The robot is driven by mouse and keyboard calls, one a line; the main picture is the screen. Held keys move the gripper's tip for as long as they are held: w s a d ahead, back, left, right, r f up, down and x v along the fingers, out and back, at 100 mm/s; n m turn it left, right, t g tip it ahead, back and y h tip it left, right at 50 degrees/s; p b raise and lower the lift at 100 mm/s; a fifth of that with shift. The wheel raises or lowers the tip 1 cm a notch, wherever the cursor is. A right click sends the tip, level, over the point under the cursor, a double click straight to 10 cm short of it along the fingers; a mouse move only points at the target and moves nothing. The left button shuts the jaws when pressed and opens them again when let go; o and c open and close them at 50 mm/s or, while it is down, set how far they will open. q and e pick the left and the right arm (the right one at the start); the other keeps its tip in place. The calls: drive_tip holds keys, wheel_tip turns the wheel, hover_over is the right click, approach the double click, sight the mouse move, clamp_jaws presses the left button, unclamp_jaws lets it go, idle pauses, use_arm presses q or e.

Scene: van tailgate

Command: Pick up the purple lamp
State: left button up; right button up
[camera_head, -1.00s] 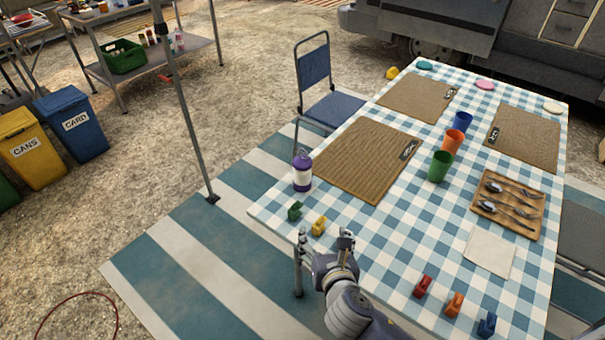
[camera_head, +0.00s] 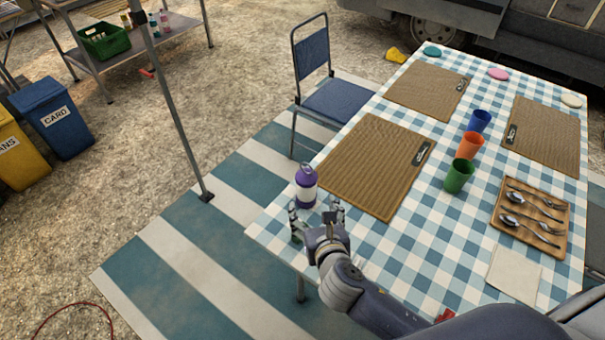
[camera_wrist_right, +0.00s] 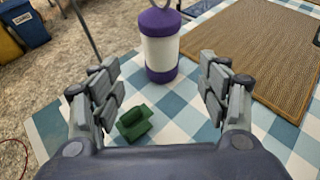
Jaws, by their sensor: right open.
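The purple lamp (camera_head: 306,186) has a purple top and base with a white middle. It stands upright on the checked table near its left corner, next to a woven placemat. In the right wrist view the lamp (camera_wrist_right: 159,47) is straight ahead, beyond the fingertips and between their lines. My right gripper (camera_head: 316,212) is open and empty, on the near side of the lamp. In the wrist view its fingers (camera_wrist_right: 160,85) are spread wide, with a green clip (camera_wrist_right: 133,124) on the table between them. My left gripper is not in view.
A placemat (camera_head: 372,172) lies right of the lamp. Green (camera_head: 459,176), orange (camera_head: 470,146) and blue (camera_head: 480,121) cups stand farther right. A cutlery tray (camera_head: 532,220) and napkin (camera_head: 513,275) lie at the right. A blue chair (camera_head: 335,95) stands behind the table's left edge.

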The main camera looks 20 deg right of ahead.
sight(309, 194)
drive_tip(key=shift+x, duration=2.45)
drive_tip(key=shift+w, duration=0.35)
drive_tip(key=x, duration=0.5)
drive_tip(key=shift+d+r, duration=0.15)
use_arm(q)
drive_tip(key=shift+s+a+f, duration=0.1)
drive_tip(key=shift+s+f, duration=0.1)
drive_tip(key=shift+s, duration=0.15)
use_arm(e)
drive_tip(key=c, duration=0.4)
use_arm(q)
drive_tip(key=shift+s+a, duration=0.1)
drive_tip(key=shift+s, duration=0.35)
use_arm(e)
drive_tip(key=c, duration=1)
